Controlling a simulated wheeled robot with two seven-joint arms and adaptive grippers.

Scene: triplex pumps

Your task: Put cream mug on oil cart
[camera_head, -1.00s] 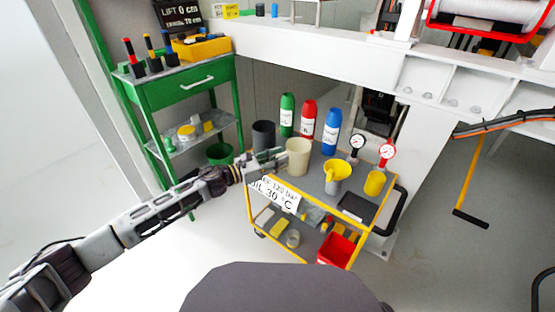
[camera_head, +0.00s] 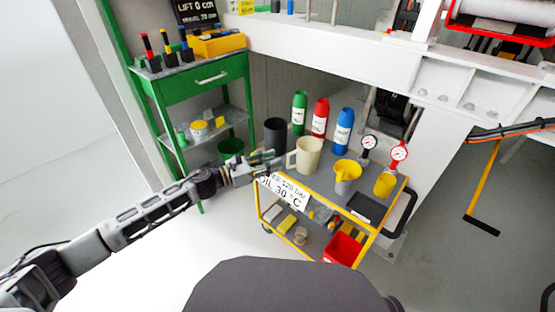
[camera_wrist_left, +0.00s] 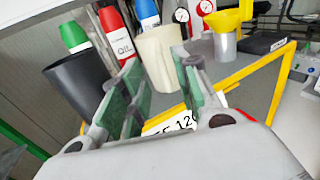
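The cream mug (camera_head: 310,155) stands upright on the grey top of the yellow-framed oil cart (camera_head: 325,186), near its left end. Its handle points left, toward my left gripper (camera_head: 277,160). In the left wrist view the mug (camera_wrist_left: 158,58) shows just beyond the fingertips. My left gripper (camera_wrist_left: 163,75) is open there, with its green-padded fingers apart and nothing between them. It is just left of the mug, over the cart's edge. My right gripper is not in view.
A dark cup (camera_head: 275,134) and green, red and blue bottles (camera_head: 343,130) stand behind and beside the mug. A green workbench (camera_head: 196,90) stands at left.

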